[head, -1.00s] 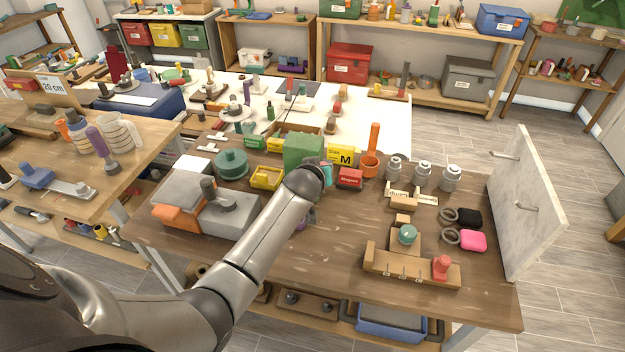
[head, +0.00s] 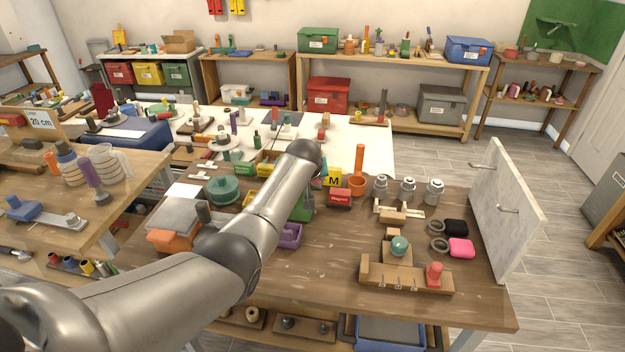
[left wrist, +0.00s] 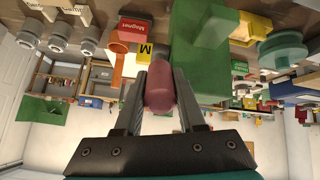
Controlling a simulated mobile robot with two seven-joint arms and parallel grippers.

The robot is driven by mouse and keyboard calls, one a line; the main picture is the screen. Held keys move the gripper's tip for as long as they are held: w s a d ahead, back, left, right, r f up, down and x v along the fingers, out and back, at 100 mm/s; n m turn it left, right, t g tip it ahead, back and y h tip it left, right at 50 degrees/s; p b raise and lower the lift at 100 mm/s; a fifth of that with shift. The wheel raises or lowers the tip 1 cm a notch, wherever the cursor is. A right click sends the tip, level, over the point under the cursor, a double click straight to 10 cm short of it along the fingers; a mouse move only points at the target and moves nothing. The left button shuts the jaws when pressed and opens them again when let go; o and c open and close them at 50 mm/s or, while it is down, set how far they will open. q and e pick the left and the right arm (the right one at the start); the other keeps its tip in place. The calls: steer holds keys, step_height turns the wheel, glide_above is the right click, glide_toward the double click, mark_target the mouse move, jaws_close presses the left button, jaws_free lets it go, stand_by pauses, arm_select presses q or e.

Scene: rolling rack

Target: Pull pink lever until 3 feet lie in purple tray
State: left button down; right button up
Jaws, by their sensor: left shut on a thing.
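A green dispenser-like body (left wrist: 212,65) stands upside down in the left wrist view; part of it shows below my forearm in the head view (head: 302,207). The pink lever's knob (left wrist: 159,95) is between my left gripper's fingers (left wrist: 160,88), which are shut on it. In the head view my left arm hides the gripper and the lever. The purple tray (head: 290,236) is partly visible beside my forearm, on the wooden table. I cannot tell any feet in it. My right gripper is in neither view.
A grey-orange device (head: 178,222) is at left. A wooden fixture (head: 405,275) is at right. The table's middle front is fairly clear.

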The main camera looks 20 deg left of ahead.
arm_select(q)
steer(key=c, duration=0.5)
jaws_free()
steer(key=shift+p+v, duration=0.35)
steer(key=shift+v, duration=0.4)
steer(key=p+v, duration=0.1)
steer(key=v, duration=1.2)
steer(key=shift+s+r, duration=0.2)
steer(key=shift+r, duration=0.1)
steer(key=shift+d, duration=0.1)
